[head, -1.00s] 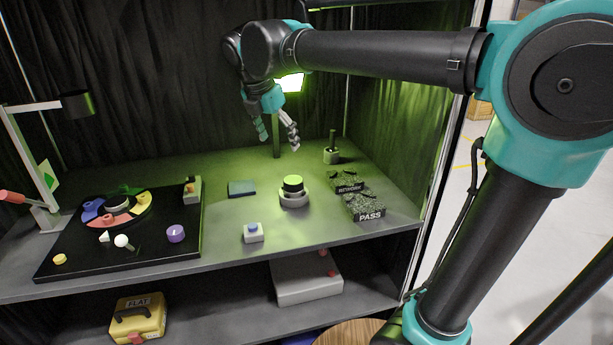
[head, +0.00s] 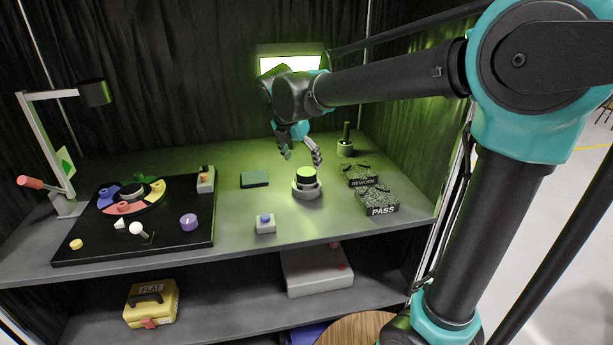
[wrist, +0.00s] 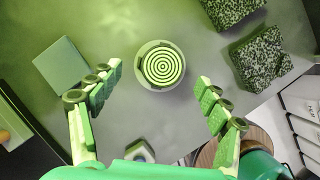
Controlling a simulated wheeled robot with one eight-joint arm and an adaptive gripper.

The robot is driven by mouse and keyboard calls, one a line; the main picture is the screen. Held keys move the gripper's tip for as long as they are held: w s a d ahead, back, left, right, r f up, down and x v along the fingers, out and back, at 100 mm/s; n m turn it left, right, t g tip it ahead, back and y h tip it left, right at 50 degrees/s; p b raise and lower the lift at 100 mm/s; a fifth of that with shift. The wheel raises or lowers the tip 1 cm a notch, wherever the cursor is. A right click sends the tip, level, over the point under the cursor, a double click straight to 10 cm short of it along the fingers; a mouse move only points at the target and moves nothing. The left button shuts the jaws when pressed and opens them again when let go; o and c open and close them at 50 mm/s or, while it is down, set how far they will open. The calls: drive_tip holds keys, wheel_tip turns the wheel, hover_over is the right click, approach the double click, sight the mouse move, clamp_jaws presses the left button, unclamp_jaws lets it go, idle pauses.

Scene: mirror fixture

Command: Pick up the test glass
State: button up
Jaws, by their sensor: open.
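The test glass appears to be the round green-lit disc (head: 306,174) on a pale round stand (head: 307,190) on the bench. In the wrist view the disc (wrist: 163,66) shows concentric dark rings, with the stand's rim around it. My gripper (head: 302,156) is open and empty above the disc. In the wrist view its fingers are spread to the left and right of the disc, apart from it, and the disc sits slightly beyond the fingertips. The exact height gap is hard to tell.
Speckled PASS (head: 381,211) and REWORK (head: 361,181) blocks stand right of the stand. A dark flat pad (head: 254,180) lies left, a blue-button box (head: 265,224) in front. A black board (head: 190,240) holds coloured pieces. A post (head: 346,140) stands behind right.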

sight(306, 171)
drive_tip(key=x, duration=0.5)
drive_tip(key=shift+s, duration=0.3)
drive_tip(key=shift+c, duration=0.3)
drive_tip(key=c, duration=1.4)
drive_tip(key=shift+c, duration=0.2)
